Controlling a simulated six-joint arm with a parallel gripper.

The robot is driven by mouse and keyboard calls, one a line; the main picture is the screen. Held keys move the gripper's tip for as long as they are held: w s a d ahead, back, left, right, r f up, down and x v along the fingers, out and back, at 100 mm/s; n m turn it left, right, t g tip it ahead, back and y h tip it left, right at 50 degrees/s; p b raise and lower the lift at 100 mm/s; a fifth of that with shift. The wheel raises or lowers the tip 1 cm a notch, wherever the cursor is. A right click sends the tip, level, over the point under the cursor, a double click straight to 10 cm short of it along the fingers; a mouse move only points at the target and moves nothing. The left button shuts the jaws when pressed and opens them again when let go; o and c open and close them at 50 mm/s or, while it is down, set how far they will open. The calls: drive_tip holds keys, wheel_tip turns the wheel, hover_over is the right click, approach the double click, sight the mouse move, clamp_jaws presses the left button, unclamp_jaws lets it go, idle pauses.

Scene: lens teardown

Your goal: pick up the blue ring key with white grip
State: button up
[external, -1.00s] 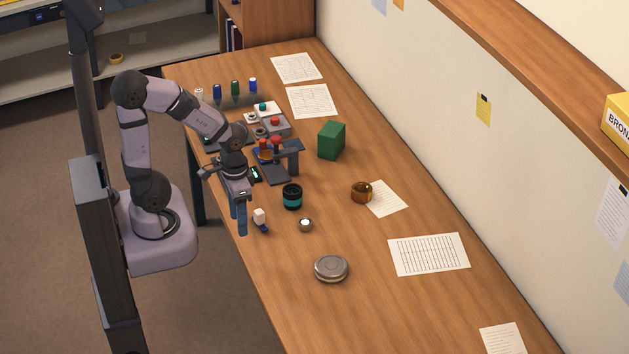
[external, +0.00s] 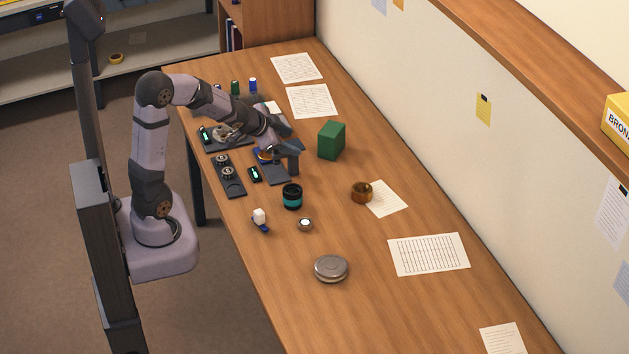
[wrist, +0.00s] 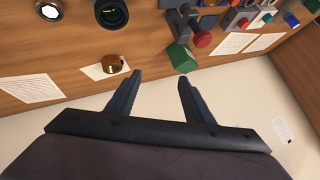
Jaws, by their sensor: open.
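The blue ring key with white grip (external: 260,217) lies on the table near its front edge, left of a small round silver piece. Its white block stands up over a small blue part. I cannot make it out in the wrist view. My gripper (wrist: 160,77) is open and empty in the wrist view, its two blue fingers apart. In the external view my arm reaches over the stand behind the black and teal lens barrel, away from the key.
A black and teal lens barrel (external: 292,197), the silver piece (external: 305,224) and a grey round disc (external: 331,268) stand near the key. A green box (external: 331,140) and a brass ring (external: 362,192) are farther back. Dark trays (external: 228,175) lie to the left. The right side is mostly clear.

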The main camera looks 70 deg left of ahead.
drive_tip(key=w+a+m+t+h+b, duration=0.2)
drive_tip(key=w+a+m+t+h, duration=0.2)
drive_tip(key=s+d+f+m+g+h+b, duration=0.1)
drive_tip(key=s+d+m+h, duration=0.2)
drive_tip(key=s+h, duration=0.6)
drive_tip(key=s+d+f+m+g+h+b, duration=0.1)
drive_tip(key=s+d+m+h+b, duration=0.3)
drive_tip(key=s, duration=0.9)
drive_tip(key=n+h+p, duration=0.2)
approach(259, 219)
drive_tip(key=shift+w+d+r+p, duration=0.1)
drive_tip(key=shift+w+d+p, duration=0.8)
drive_tip(key=shift+w, duration=0.15)
drive_tip(key=shift+w+d+r+p, duration=0.15)
drive_tip(key=shift+w+d+p, duration=0.6)
drive_tip(key=shift+w+d, duration=0.2)
drive_tip(key=shift+w+d+f, duration=0.1)
drive_tip(key=shift+w+d, duration=0.2)
drive_tip(key=shift+d, duration=0.05)
drive_tip(key=shift+c, duration=0.5)
